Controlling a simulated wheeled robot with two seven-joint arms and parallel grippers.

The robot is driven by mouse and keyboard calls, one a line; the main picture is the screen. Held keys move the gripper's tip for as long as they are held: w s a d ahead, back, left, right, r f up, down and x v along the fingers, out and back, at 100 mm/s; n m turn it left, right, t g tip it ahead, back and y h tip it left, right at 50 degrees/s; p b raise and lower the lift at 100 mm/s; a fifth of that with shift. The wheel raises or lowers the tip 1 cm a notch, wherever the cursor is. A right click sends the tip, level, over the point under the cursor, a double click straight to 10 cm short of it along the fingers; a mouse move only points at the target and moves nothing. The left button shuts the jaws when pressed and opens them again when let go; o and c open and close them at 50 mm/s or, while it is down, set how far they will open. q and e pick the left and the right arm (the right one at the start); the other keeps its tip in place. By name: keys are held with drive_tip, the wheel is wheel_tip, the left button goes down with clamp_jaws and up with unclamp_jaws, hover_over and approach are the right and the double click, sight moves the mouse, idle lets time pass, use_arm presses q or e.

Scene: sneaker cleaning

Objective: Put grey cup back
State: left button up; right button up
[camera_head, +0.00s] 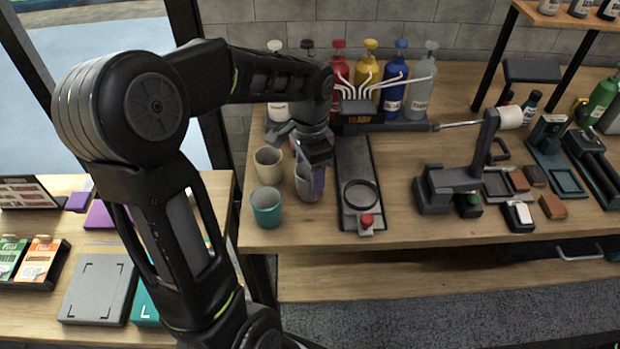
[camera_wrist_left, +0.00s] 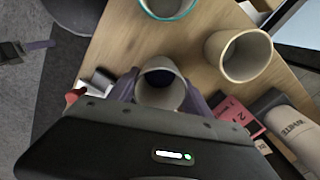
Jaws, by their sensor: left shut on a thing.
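The grey cup (camera_head: 308,188) is at the front left of the wooden workbench, partly hidden by my left gripper (camera_head: 315,172). In the left wrist view the grey cup (camera_wrist_left: 160,92) sits upright between the two purple-grey fingers of my left gripper (camera_wrist_left: 160,90), which is shut on it. The cup's mouth is open toward the wrist camera and its inside is dark. I cannot tell whether its base touches the bench. My right gripper is not in view.
A beige cup (camera_head: 268,164) and a teal cup (camera_head: 266,208) stand left of the grey cup. A dark dispenser base (camera_head: 352,160) with a ring and red knob is close on its right. Several coloured bottles (camera_head: 369,66) stand behind. The bench's front edge is near.

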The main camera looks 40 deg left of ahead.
use_arm(q)
drive_tip(key=shift+f, duration=0.7)
drive_tip(key=shift+f, duration=0.2)
drive_tip(key=o, duration=1.5)
drive_tip(key=shift+r, duration=0.1)
drive_tip(key=shift+r, duration=0.35)
wheel_tip(320, 180, up, 12)
drive_tip(key=shift+f, duration=0.15)
